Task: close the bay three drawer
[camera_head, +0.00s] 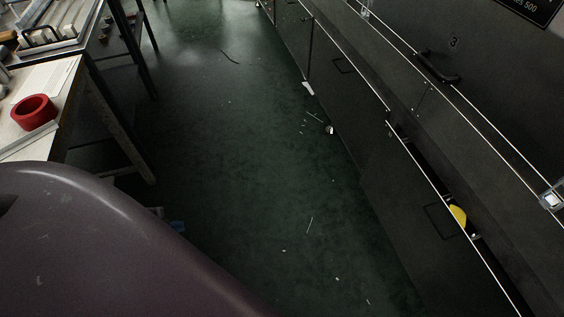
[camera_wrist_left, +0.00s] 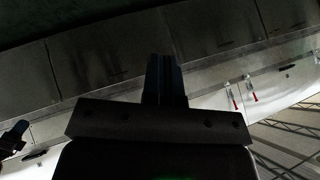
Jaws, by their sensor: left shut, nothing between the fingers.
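A long dark cabinet runs down the right of the head view. One lower drawer (camera_head: 400,205) stands out from it, with a dark gap behind its pale top edge. A recessed-looking rectangular handle (camera_head: 440,222) is on its front. A yellow object (camera_head: 458,215) shows in the gap. A "3" is marked on the upper panel (camera_head: 490,70), above a dark bar handle (camera_head: 438,68). In the left wrist view my left gripper (camera_wrist_left: 165,62) has its fingers together and empty, with dark panels beyond it. I cannot make out its fingers in the head view.
A workbench (camera_head: 62,110) with a red ring (camera_head: 34,111) stands at the left. The green floor (camera_head: 230,150) between bench and cabinet is mostly clear, with small pale scraps. Red-tipped latches (camera_wrist_left: 252,97) show in the left wrist view.

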